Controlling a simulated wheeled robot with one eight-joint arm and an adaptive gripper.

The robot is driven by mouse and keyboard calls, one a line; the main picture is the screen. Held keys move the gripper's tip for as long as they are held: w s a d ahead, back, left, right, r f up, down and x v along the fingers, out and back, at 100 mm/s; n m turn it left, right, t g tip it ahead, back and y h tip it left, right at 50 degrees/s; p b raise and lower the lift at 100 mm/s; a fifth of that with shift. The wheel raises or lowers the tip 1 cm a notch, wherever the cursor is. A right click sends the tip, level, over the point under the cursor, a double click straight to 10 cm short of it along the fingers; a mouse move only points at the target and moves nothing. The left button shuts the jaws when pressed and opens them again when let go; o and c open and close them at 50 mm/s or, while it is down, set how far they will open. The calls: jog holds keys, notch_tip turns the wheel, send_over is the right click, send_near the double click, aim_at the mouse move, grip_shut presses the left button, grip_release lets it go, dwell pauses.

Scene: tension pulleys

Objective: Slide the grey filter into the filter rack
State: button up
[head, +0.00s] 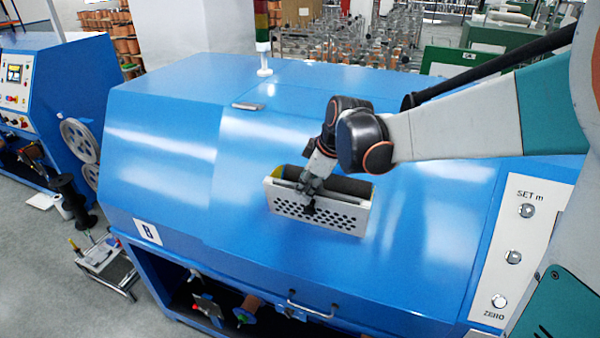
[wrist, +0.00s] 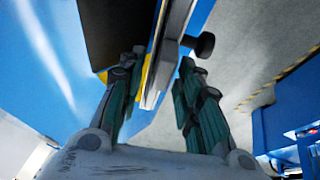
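A pale perforated plate (head: 330,213) stands on the sloping blue lid, with a dark slab (head: 350,187) behind its top edge and a yellow patch at its left. I cannot tell for sure which part is the grey filter and which is the rack. My gripper (head: 309,196) is over the plate's upper left part. In the wrist view my gripper (wrist: 160,80) has its fingers spread on both sides of the plate's edge (wrist: 172,45); a gap shows on the right finger's side. The dark slab (wrist: 118,35) is behind the left finger. A black knob (wrist: 200,45) is beyond the right fingertip.
The large blue machine (head: 150,155) has an open bay below, with a lid handle (head: 310,306) at its front. A white button panel (head: 515,245) is at the right. A small trolley (head: 103,260) stands on the floor at left. The lid around the plate is clear.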

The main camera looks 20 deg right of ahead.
grip_shut()
jog(key=shift+s+a+r+p, duration=0.15)
jog(key=shift+r+p, duration=0.25)
jog(key=shift+r, duration=0.25)
jog(key=shift+s+r+p, duration=0.1)
jog(key=shift+r+p, duration=0.35)
jog(key=shift+r, duration=0.25)
jog(key=shift+s+a+r+p, duration=0.15)
jog(key=shift+r+p, duration=0.25)
jog(key=shift+r, duration=0.25)
jog(key=shift+w+d, duration=0.1)
jog(key=shift+w, duration=0.05)
dwell(0.4)
jog(key=shift+r, duration=0.1)
jog(key=shift+s+a+r+p, duration=0.15)
jog(key=shift+r+p, duration=0.25)
jog(key=shift+r, duration=0.25)
jog(key=shift+s+a+r+p, duration=0.1)
jog(key=shift+s+r+p, duration=0.1)
jog(key=shift+r+p, duration=0.3)
jog(key=shift+s+a+r+p, duration=0.15)
jog(key=shift+r+p, duration=0.15)
jog(key=shift+r, duration=0.45)
jog(key=shift+d, duration=0.15)
